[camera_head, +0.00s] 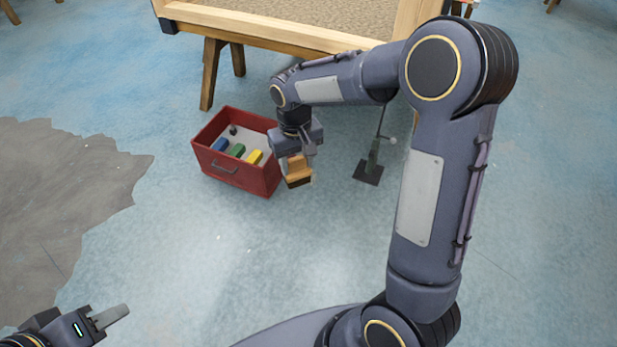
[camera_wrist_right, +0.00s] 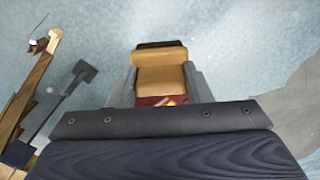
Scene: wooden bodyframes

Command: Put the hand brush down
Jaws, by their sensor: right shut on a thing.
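The hand brush (camera_head: 298,168) is a tan wooden block with a dark brown lower edge. My right gripper (camera_head: 297,153) is shut on it, just right of the red box (camera_head: 230,174) in the head view. In the right wrist view the brush (camera_wrist_right: 160,78) sits between the two grey fingers of this gripper (camera_wrist_right: 160,90). A small red patch with yellow shows below it there. I cannot tell whether the brush touches the floor. My left gripper (camera_head: 110,316) is low at the left, apart from everything; its jaw gap is not clear.
The box holds blue, green and yellow (camera_head: 255,156) blocks and a small dark thing. A dark stand with a square base (camera_head: 368,172) is to the right. A wooden trestle table (camera_head: 270,30) stands behind. The blue floor in front of the box is clear.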

